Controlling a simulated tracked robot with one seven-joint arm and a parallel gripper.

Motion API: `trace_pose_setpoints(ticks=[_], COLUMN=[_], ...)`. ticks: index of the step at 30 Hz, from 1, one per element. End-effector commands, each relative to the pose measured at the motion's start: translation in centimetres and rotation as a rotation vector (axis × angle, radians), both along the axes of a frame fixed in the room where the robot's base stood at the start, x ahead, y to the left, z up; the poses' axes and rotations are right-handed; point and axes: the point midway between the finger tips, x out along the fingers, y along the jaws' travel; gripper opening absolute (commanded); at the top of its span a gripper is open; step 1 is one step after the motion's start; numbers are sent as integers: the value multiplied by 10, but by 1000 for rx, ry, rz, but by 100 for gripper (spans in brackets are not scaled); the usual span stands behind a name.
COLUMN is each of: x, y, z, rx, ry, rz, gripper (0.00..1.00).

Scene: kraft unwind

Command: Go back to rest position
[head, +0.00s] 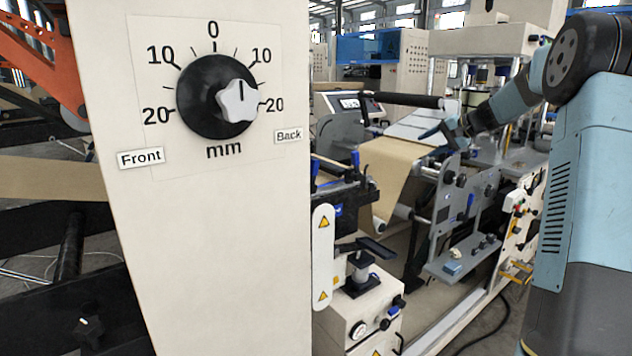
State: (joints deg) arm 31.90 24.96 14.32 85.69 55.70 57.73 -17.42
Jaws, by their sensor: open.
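My arm comes in from the right edge and reaches left over the machine. My gripper (432,135) is at its far end, small in the picture, above the right side of the brown paper web. It is open, and I see nothing held in it. A black round dial (197,112) with a white star-shaped knob (238,101) is on the cream panel in the foreground. My gripper is well apart from the dial. The scale runs from 20 through 0 to 20 mm, with "Front" on the left and "Back" on the right. A short dark line on the knob points nearly straight up.
The cream panel (225,250) fills the left middle. The brown paper web (392,170) runs over rollers behind it. A black bar (390,99) and a display unit (348,104) stand near my gripper. A grey side frame (445,205) and a white control box (360,315) are lower down.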

Motion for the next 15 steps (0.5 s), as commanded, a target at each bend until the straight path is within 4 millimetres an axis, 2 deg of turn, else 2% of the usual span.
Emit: trace_pose_setpoints(ticks=[1,6,15], x=[-14,-63,-159], y=[16,56,107], z=[8,21,36], rx=[-36,-154,-353], ry=[7,42,82], rz=[18,64,125], gripper=[55,55,55])
